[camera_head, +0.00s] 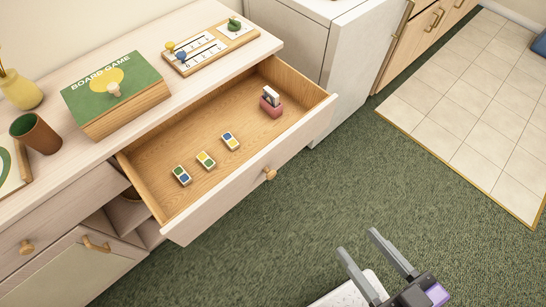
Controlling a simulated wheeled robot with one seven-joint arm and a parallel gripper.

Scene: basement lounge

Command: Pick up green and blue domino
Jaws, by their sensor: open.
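The green and blue domino (182,175) lies in the open drawer (262,99), leftmost in a row of three small dominoes and close to the drawer's front wall. Beside it lie a yellow and green domino (206,160) and a blue and yellow domino (230,141). They are apart from each other. My gripper (358,243) is at the lower right, over the green carpet and outside the drawer. Its two fingers are apart with nothing between them.
A red holder with cards (271,102) stands at the drawer's right end. The cabinet top carries a board game box (117,94), a brown cup (36,133), a yellow vase (19,89) and a scoring board (209,45). The carpet (330,190) before the drawer is clear.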

